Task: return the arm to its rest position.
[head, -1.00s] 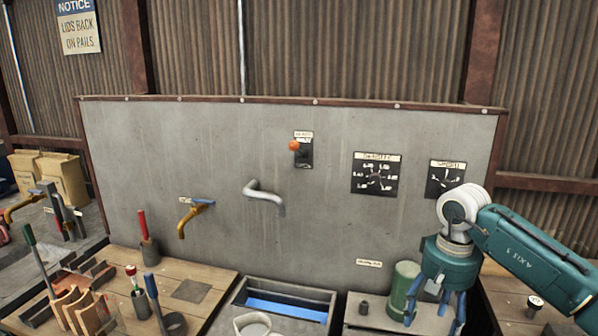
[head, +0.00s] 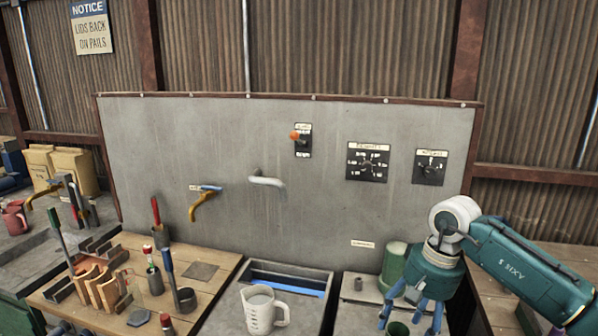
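My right arm comes in from the right in the head view, with its gripper (head: 410,312) pointing down at the lower right. My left gripper is not in view.
A grey panel (head: 330,215) carries a brass tap (head: 203,203), a grey spout (head: 268,181), an orange-knobbed lever (head: 295,135) and two dials. Below stand a sink (head: 318,277), a white measuring jug (head: 262,310) and a wooden bench (head: 215,254) with upright tools.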

